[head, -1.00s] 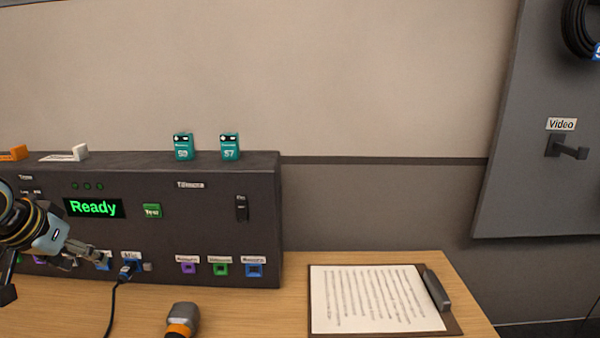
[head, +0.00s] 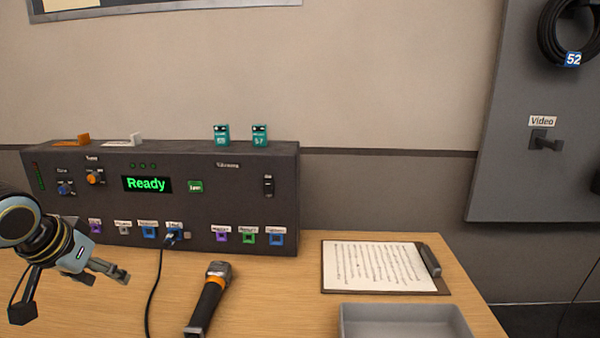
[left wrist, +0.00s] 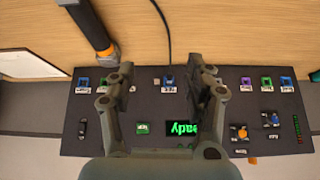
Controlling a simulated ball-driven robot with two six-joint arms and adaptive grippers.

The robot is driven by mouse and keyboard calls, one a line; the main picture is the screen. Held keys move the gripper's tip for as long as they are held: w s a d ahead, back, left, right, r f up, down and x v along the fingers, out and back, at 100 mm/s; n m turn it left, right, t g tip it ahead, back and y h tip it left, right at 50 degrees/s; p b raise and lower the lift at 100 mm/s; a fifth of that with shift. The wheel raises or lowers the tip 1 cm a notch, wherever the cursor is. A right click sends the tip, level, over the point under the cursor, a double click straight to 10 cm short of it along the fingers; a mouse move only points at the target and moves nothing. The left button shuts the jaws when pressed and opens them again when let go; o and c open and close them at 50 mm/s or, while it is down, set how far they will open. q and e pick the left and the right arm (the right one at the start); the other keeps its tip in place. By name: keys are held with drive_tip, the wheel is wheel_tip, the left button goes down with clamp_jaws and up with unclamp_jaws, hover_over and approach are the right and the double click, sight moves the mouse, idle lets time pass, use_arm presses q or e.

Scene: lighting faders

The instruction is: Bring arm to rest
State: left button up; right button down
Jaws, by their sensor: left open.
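My left gripper (head: 107,274) is open and empty at the left of the head view, in front of the dark console (head: 215,175) and apart from it. In the left wrist view its two fingers (left wrist: 160,82) stand apart with nothing between them, and the console lies behind them. The console's green display (head: 147,184) reads "Ready". My right gripper is not in view.
A handheld tool (head: 209,298) with an orange band lies on the wooden table. A clipboard (head: 440,289) with paper lies at the right, behind a grey tray (head: 405,308). Two teal boxes (head: 221,136) stand on the console. A coiled cable (head: 553,52) hangs on the wall panel.

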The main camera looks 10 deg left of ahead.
use_arm(q)
drive_tip(key=s+d+f+g, duration=0.1)
drive_tip(key=s+d, duration=0.4)
drive_tip(key=s, duration=0.3)
drive_tip(key=s+d+m+g, duration=0.1)
drive_tip(key=s+d, duration=0.4)
drive_tip(key=s, duration=0.3)
drive_tip(key=s+d+f+g, duration=0.1)
drive_tip(key=s+d, duration=0.4)
drive_tip(key=s, duration=0.3)
wheel_tip(320, 180, down, 31)
drive_tip(key=s+a+g+b, duration=0.1)
drive_tip(key=s+a+b, duration=0.1)
drive_tip(key=a+b, duration=0.15)
drive_tip(key=s+f+g+b, duration=0.1)
drive_tip(key=s+f+b, duration=0.3)
drive_tip(key=s+f, duration=1.4)
drive_tip(key=shift+s+f+g, duration=0.15)
drive_tip(key=shift+f+g, duration=0.15)
drive_tip(key=shift+f, duration=0.3)
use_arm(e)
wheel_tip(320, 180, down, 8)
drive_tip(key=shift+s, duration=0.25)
use_arm(q)
drive_tip(key=shift+c, duration=0.3)
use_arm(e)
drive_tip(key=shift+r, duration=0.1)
